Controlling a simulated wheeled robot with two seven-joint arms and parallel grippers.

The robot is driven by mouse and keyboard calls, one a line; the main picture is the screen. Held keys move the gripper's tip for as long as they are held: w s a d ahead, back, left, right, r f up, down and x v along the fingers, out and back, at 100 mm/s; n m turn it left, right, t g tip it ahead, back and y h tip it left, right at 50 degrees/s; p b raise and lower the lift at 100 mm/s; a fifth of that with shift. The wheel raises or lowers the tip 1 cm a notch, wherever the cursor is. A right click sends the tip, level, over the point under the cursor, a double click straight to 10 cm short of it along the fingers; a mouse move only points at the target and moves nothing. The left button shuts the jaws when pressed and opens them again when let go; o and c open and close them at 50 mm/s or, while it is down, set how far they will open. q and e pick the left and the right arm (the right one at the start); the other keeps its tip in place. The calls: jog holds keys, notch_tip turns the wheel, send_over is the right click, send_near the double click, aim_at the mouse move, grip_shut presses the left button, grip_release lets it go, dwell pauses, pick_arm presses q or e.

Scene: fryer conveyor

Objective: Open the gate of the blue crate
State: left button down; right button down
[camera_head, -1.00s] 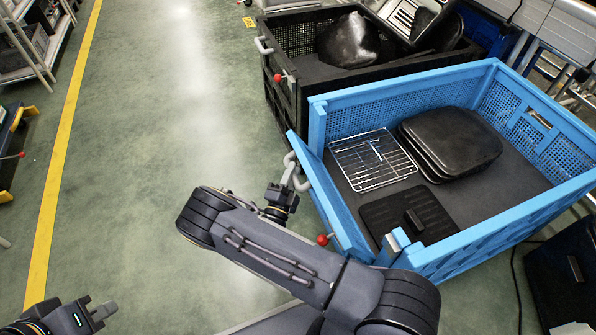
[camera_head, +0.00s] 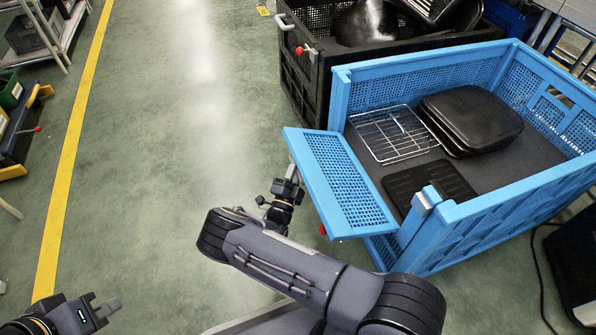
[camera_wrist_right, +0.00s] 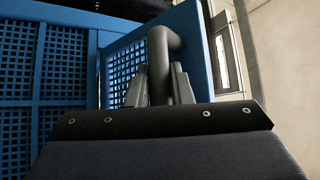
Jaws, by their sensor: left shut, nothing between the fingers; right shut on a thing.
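The blue crate (camera_head: 470,225) stands at the right of the head view. Its gate (camera_head: 335,178), a perforated blue panel on the left side, is tilted outward away from the crate, its inner face up. My right gripper (camera_head: 291,172) is at the gate's outer edge. In the right wrist view my right gripper (camera_wrist_right: 160,88) is shut on the grey gate handle (camera_wrist_right: 172,48), with the blue gate (camera_wrist_right: 195,45) behind it. In the head view the handle is hidden by the gate. My left gripper (camera_head: 106,308) is shut and empty at the lower left, away from the crate.
Inside the crate are a wire rack (camera_head: 392,135), black lids (camera_head: 470,118) and a black ridged plate (camera_head: 425,185). A black crate (camera_head: 320,85) stands behind. A shelf and trolley stand at the left. The green floor (camera_head: 185,150) left of the gate is clear.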

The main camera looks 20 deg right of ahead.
jog(key=shift+s+d+f, duration=0.1)
jog(key=shift+d, duration=0.25)
jog(key=c, duration=1.3)
grip_release()
jog(key=shift+a, duration=0.2)
jog(key=p+v, duration=0.1)
jog(key=v, duration=0.6)
jog(key=shift+s+f+p, duration=0.2)
jog(key=shift+f+p, duration=0.05)
jog(key=shift+p, duration=0.1)
jog(key=shift+a, duration=0.1)
